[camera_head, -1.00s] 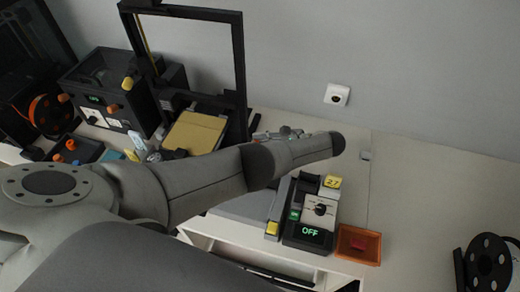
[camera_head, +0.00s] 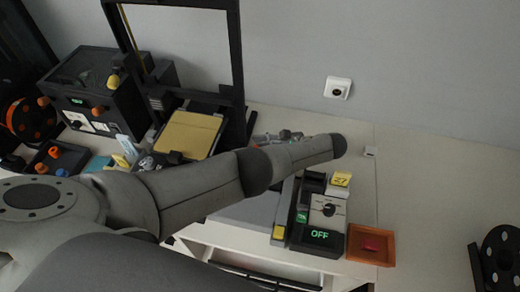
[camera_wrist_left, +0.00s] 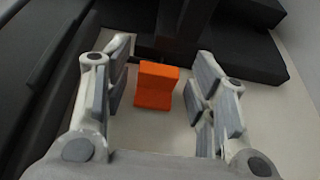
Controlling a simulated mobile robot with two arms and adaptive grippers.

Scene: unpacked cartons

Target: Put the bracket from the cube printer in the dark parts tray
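An orange bracket (camera_wrist_left: 155,86) stands on a pale surface in the left wrist view, with dark printer-like structure behind it. My left gripper (camera_wrist_left: 158,95) is open, one finger on each side of the bracket, with visible gaps on both sides. In the head view my left gripper (camera_head: 270,138) shows only partly behind my arm, and the bracket cannot be made out there. A black boxy machine (camera_head: 100,88) with a small green display stands at the left; I cannot tell if it is the cube printer. A dark tray (camera_head: 72,153) holding orange and blue parts lies at the lower left. My right gripper is not in view.
A black open-frame printer (camera_head: 238,60) with a tan bed (camera_head: 188,134) stands at the middle back. A device reading OFF (camera_head: 318,236) and an orange tray (camera_head: 372,258) are at the front right. A black spool (camera_head: 500,262) lies far right.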

